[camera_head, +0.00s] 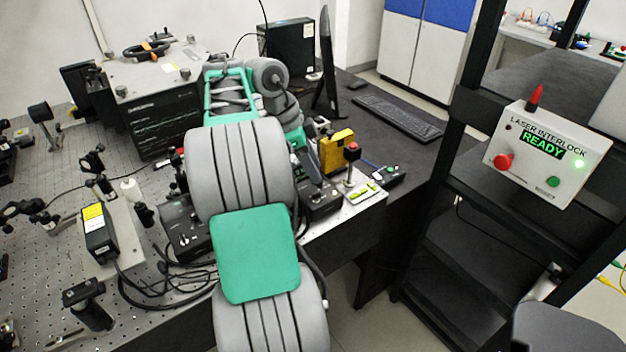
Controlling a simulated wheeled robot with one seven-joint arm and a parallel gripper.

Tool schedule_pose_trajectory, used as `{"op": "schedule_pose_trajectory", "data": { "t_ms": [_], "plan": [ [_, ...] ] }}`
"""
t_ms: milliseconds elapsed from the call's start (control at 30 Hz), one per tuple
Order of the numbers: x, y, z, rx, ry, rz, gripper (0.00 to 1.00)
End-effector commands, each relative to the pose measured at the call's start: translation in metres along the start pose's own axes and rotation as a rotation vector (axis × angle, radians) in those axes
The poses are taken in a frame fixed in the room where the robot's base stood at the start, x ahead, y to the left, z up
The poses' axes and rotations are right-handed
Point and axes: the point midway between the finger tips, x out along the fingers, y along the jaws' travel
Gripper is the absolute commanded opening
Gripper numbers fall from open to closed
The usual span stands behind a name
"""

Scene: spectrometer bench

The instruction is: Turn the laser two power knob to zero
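Two black control boxes stand near the front edge of the optical bench. One box (183,232) is left of my arm and partly covered by it. The other box (321,205) is just right of my arm. No label for laser two is readable, and I cannot make out its power knob. My arm reaches over the bench and bends down toward the right box. The dark end of my gripper (308,167) appears just above or at that box, largely hidden by my arm. Its fingers are too small and covered to tell open from shut.
A monitor (327,70) and keyboard (398,117) are behind. A black rack carries the laser interlock box (546,155), reading READY. Cables and optics crowd the left bench.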

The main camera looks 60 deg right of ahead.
Motion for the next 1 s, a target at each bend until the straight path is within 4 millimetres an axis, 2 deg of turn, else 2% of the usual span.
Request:
{"op": "schedule_pose_trajectory", "data": {
  "t_ms": [33, 100, 400, 867, 1000],
  "plan": [
    [0.0114, 0.0004, 0.001, 0.0, 0.001, 0.0, 0.39],
    [0.0169, 0.0, 0.0006, 0.0, 0.001, -0.002, 0.39],
    [0.0186, -0.0001, 0.0006, -0.005, 0.0, -0.002, 0.39],
    [0.0184, 0.0, 0.0007, -0.005, 0.0, -0.003, 0.01],
    [0.0184, 0.0, 0.0007, -0.005, 0.0, -0.003, 0.0]
  ]
}}
